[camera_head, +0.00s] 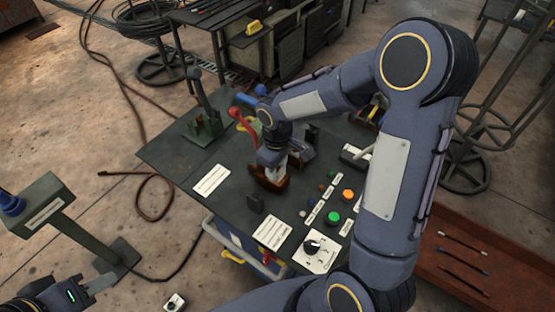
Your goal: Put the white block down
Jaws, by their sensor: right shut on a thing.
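My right gripper (272,175) is low over the dark table (180,155), at the end of the large arm that reaches in from the right. It is shut on a small, pale, whitish piece, which I take to be the white block (267,159); the wrist and fingers hide most of it. A reddish-brown holder (268,184) is right at the fingertips. I cannot tell whether the block touches it. My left gripper (98,288) is at the bottom left, away from the table; its finger opening is unclear.
A green button (333,218), an orange button (348,195) and a dial plate (315,252) lie to the right. White label plates (212,179) lie on the left side.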

